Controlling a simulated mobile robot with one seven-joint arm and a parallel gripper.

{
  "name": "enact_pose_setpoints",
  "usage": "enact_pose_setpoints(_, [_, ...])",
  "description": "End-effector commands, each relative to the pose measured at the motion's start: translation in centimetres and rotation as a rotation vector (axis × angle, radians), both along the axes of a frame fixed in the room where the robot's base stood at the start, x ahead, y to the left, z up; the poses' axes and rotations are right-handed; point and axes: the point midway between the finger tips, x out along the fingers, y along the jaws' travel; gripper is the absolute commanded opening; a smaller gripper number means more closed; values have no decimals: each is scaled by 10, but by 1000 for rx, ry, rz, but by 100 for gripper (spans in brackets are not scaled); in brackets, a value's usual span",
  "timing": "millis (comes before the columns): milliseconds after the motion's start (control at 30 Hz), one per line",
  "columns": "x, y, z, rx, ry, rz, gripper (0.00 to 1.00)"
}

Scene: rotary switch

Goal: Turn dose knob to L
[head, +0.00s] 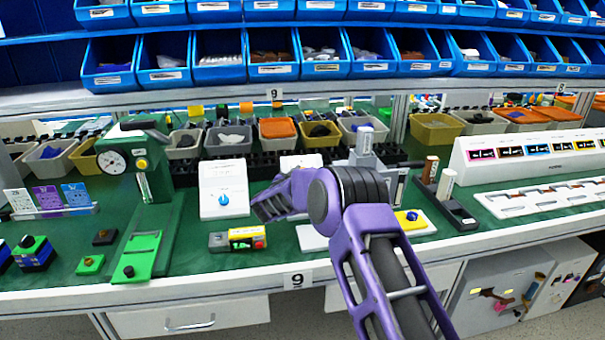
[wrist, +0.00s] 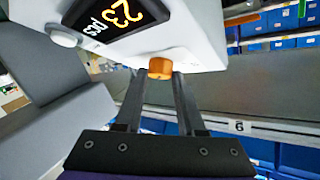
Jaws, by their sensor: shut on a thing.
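In the wrist view, an orange knob (wrist: 160,66) sticks out of the edge of a white device (wrist: 205,35). The device has a black display (wrist: 112,18) with orange digits. My gripper (wrist: 160,75) is shut on this knob, one finger on each side. No letter marks around it can be read, so its setting cannot be told. In the head view, my arm reaches over the bench, and the fingertips and the orange knob cannot be made out. A white box with a blue knob (head: 224,200) stands left of my arm's end, with its dial marks too small to read.
A green press with a gauge (head: 113,161) stands at the left. A yellow-and-grey box with a red button (head: 247,238) lies at the bench front. Bins (head: 228,140) line the back, below blue shelf bins. A dark stand with cylinders (head: 445,205) is at the right.

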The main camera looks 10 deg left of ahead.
Motion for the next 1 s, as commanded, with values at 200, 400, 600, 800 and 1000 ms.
enact_pose_setpoints(200, [0,3,1,62,20,-74,0])
enact_pose_setpoints(400, [1,3,0,87,28,-108,0])
enact_pose_setpoints(600, [1,2,0,94,29,-117,0])
enact_pose_setpoints(800, [1,2,0,94,29,-116,0])
enact_pose_setpoints(1000, [1,2,1,94,28,-116,63])
